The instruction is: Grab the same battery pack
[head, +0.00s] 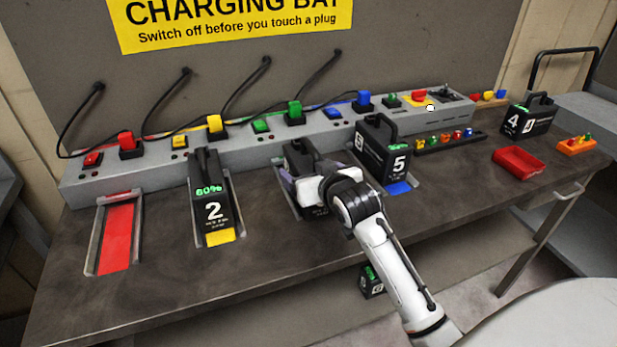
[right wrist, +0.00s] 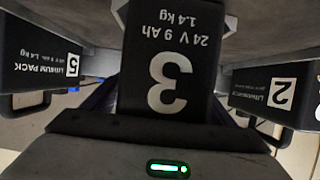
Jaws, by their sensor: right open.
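Black battery pack 3 (right wrist: 190,45) fills the middle of the right wrist view, its label upside down. In the head view its top (head: 299,152) shows behind my right arm, standing in the third bay of the bench. My right gripper (head: 312,188) is open and at the front of pack 3, very close to it. Whether the fingers touch the pack is hidden by my wrist. My left gripper is not in view.
Pack 2 (head: 212,200) stands in the yellow bay to the left, pack 5 (head: 383,155) in the blue bay close on the right. The red bay (head: 115,238) is empty. Pack 4 (head: 528,116), a red tray (head: 518,161) and the switch rail (head: 160,156) also occupy the bench (head: 290,265).

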